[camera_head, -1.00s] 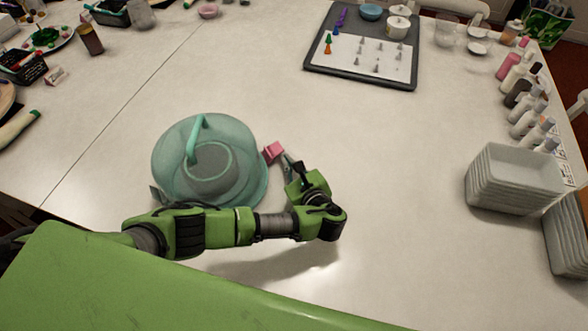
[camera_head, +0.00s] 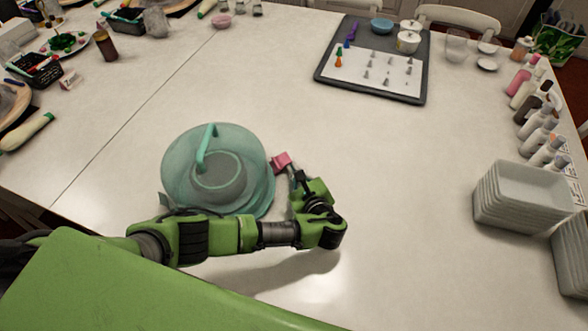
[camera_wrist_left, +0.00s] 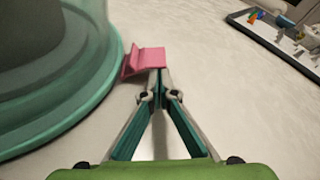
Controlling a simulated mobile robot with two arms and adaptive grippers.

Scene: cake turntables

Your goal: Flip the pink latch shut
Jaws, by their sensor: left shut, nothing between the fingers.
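A translucent teal cake carrier (camera_head: 232,150) with a domed lid and a teal handle (camera_head: 207,148) stands on the table. The pink latch (camera_head: 281,161) sticks outward from its right rim. In the left wrist view the latch (camera_wrist_left: 144,62) is a small bent plate beside the teal base (camera_wrist_left: 95,105). My left gripper (camera_head: 297,172) is shut and empty, coming from the right front. In the left wrist view its fingertips (camera_wrist_left: 158,72) meet at the latch's near lower edge; I cannot tell whether they touch it. My right gripper is not in view.
A grey tray (camera_head: 420,85) with piping tips stands at the back. Stacked white dishes (camera_head: 520,195) and several bottles (camera_head: 538,122) line the right side. A white table (camera_head: 400,190) is clear between the carrier and dishes.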

